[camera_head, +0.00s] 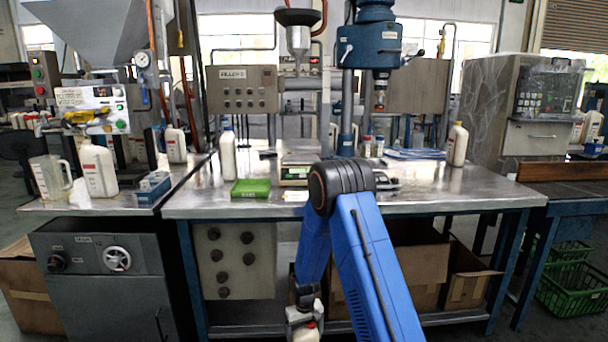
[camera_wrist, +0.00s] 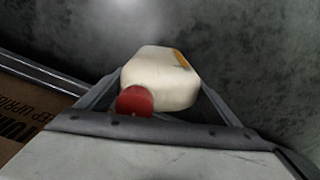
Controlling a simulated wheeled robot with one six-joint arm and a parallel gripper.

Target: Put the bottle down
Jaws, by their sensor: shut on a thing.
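My gripper (camera_head: 303,316) hangs low in front of the steel table, at the bottom of the head view. It is shut on a cream-white bottle with a red cap (camera_wrist: 160,82), which fills the middle of the wrist view. In the head view only a small part of the bottle (camera_head: 306,334) shows below the gripper, cut off by the frame's bottom edge. In the wrist view the jaws (camera_wrist: 158,100) stand on both sides of the bottle. Dark grey floor lies behind it; whether the bottle touches the floor I cannot tell.
The steel table (camera_head: 420,190) holds a white bottle (camera_head: 228,155), a scale (camera_head: 296,172), a green box (camera_head: 250,188) and a yellow-capped bottle (camera_head: 457,146). Cardboard boxes (camera_head: 420,262) stand under it. A carton edge (camera_wrist: 25,110) shows at the wrist view's left. Green crates (camera_head: 565,288) are at right.

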